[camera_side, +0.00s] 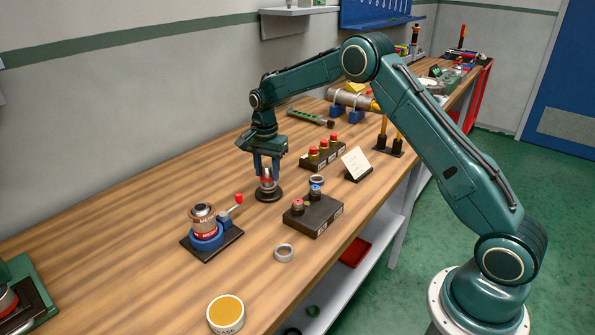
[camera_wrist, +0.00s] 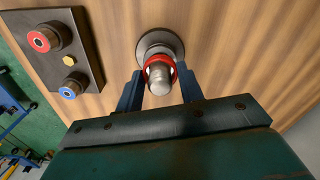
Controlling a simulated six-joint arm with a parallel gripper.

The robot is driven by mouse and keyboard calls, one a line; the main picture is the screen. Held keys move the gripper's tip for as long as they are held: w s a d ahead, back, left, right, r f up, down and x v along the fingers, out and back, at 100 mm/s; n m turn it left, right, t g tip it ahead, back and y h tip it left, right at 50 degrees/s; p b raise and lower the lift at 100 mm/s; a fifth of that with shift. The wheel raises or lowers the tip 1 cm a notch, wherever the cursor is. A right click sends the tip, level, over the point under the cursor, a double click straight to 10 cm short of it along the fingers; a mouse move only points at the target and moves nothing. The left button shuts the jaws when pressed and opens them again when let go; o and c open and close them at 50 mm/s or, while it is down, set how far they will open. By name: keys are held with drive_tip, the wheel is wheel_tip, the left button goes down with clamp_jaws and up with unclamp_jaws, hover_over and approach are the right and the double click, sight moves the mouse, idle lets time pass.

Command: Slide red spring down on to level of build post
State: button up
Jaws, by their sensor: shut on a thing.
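The build post (camera_wrist: 158,78) is a grey metal post with a rounded top, upright on a round base. Its dark base (camera_side: 268,194) stands on the bench in the side view. The red spring (camera_wrist: 174,70) shows as a red ring around the post, below its rounded tip. In the side view it is a small red patch (camera_side: 266,179) between the fingers. My gripper (camera_wrist: 162,82) points down over the post, its blue fingers shut on the red spring from both sides. It also shows in the side view (camera_side: 267,176). The spring's lower edge and coils are not clear.
A dark block (camera_side: 316,218) with red-topped and blue-topped pieces stands close to the right. A block with several red caps (camera_side: 323,154) is behind. A vise with a lever (camera_side: 208,239), a grey ring (camera_side: 284,253) and a yellow-topped tin (camera_side: 226,313) are nearer.

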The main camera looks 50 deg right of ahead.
sight(267, 167)
drive_tip(key=shift+f, duration=0.75)
drive_tip(key=o, duration=1)
drive_tip(key=shift+r, duration=0.1)
drive_tip(key=shift+r, duration=6.85)
